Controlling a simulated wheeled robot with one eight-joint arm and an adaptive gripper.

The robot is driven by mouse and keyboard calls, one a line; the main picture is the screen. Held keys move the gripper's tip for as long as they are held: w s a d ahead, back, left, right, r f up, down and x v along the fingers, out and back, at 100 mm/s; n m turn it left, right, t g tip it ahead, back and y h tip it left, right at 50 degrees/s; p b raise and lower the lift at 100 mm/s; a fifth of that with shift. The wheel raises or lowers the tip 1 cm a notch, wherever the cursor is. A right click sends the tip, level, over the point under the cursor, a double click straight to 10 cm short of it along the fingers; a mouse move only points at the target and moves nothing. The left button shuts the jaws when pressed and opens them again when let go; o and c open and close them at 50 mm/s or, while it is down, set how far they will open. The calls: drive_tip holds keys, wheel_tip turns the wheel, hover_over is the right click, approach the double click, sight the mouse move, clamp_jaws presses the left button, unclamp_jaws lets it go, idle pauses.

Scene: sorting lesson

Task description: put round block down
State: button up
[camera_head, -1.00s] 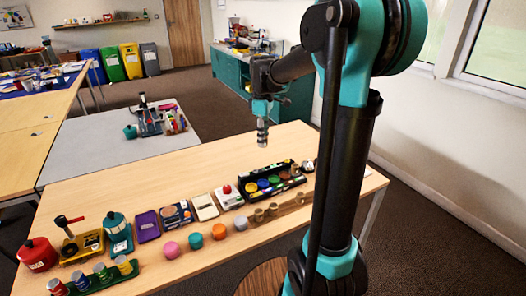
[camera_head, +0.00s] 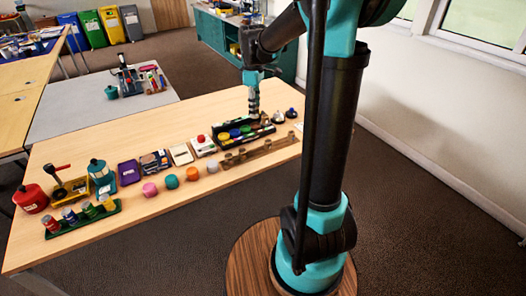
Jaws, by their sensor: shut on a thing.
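My gripper (camera_head: 254,110) points down at the far right part of the long wooden table, over the right end of a black tray (camera_head: 219,145) with several coloured round pieces. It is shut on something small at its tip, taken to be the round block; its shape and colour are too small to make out. I cannot tell whether it touches the tray. Several round blocks stand in a row in front of the tray: pink (camera_head: 150,190), teal (camera_head: 172,181), orange (camera_head: 192,174) and grey (camera_head: 212,166).
A wooden rack (camera_head: 262,151) lies along the front edge, right of the row. A white box with a red button (camera_head: 203,145), a purple tray (camera_head: 129,173) and a green tray of small cans (camera_head: 83,219) stand leftward.

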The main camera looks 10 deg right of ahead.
sight(256, 153)
wheel_tip(256, 153, down, 18)
drive_tip(key=shift+r, duration=0.1)
idle(0.4)
drive_tip(key=o, duration=0.9)
wheel_tip(256, 153, up, 12)
drive_tip(key=s+d+f+m+t, duration=0.1)
drive_tip(key=s+f+m, duration=0.1)
drive_tip(key=s+m, duration=0.2)
drive_tip(key=s+d+f+m+t, duration=0.1)
drive_tip(key=s+m, duration=0.3)
drive_tip(key=s, duration=0.6)
drive_tip(key=s+d+f+m+t, duration=0.2)
drive_tip(key=s+f+m, duration=0.1)
drive_tip(key=s, duration=0.5)
drive_tip(key=shift+f+m, duration=0.25)
drive_tip(key=shift+m, duration=0.55)
